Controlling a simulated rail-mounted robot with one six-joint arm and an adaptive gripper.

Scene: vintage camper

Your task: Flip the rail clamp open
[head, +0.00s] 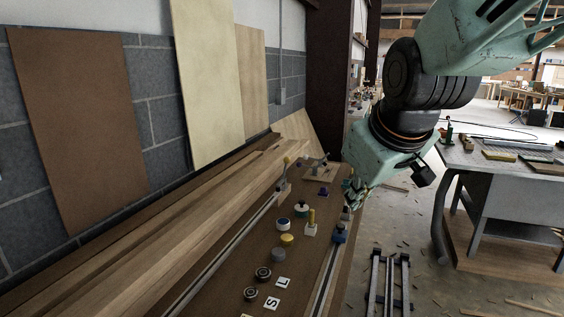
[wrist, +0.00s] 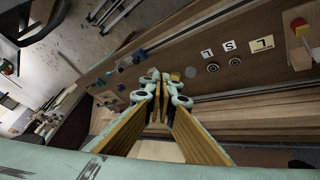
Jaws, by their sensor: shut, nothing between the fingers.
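A small upright device with a yellow knob (head: 284,178) stands on the left rail of the brown bench. A blue fitting (head: 340,234) sits on the right rail. I cannot tell for sure which of these is the rail clamp, or whether its lever is up or down. My gripper (head: 352,200) is over the far right part of the bench, near the right rail, and partly hides what is under it. In the wrist view my gripper (wrist: 161,88) is shut and empty, its fingers pointing down at the bench.
Several round knobs stand on the bench, among them a yellow one (head: 287,240) and a dark one (head: 250,294). Letter tiles (head: 283,282) lie at the near end. Long boards (head: 190,210) run along the left. A grey worktable (head: 510,175) stands at right.

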